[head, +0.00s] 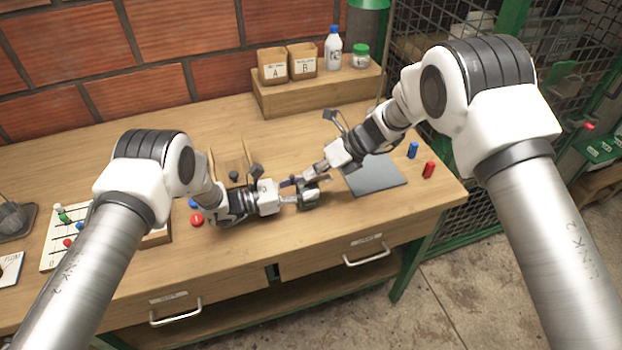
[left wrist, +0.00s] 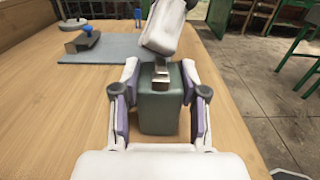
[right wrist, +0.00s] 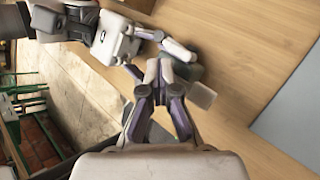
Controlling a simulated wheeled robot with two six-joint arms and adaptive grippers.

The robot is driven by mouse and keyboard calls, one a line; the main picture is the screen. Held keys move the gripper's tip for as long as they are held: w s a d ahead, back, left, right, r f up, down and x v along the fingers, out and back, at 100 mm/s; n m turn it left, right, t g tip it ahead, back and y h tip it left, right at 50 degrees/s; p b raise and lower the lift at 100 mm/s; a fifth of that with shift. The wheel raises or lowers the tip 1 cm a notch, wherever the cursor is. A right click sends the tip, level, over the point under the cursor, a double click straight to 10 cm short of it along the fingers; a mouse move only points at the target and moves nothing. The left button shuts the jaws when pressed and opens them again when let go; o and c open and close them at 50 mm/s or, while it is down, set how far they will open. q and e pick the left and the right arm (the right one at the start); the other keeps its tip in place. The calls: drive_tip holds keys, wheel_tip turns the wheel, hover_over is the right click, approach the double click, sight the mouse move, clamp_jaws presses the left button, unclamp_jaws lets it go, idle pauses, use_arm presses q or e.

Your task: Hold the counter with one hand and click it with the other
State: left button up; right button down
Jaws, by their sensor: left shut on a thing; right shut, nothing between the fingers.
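The counter is a dark grey-green block (left wrist: 160,108), held between the two fingers of my left gripper (left wrist: 158,104) in the left wrist view. A small metal-coloured part (left wrist: 161,77) shows at its top. In the head view the counter (head: 311,202) is above the table near its front edge, partly hidden by my left gripper (head: 296,197). My right gripper (right wrist: 160,66) is shut and empty, its fingertips close beside the counter (right wrist: 189,69) in the right wrist view. I cannot tell whether they touch it.
A grey mat (head: 374,177) lies to the right, with blue (head: 412,150) and red (head: 428,170) cylinders near it. Bins A (head: 272,66) and B (head: 302,62) stand on a wooden riser at the back. A peg board (head: 62,238) and red button (head: 197,219) are left.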

drive_tip(key=shift+f, duration=0.25)
drive_tip(key=shift+r, duration=1)
drive_tip(key=shift+s+a+r, duration=0.1)
drive_tip(key=shift+a+r, duration=0.05)
drive_tip(key=shift+r, duration=2.35)
use_arm(q)
drive_tip(key=o, duration=1.3)
drive_tip(key=shift+c, duration=0.2)
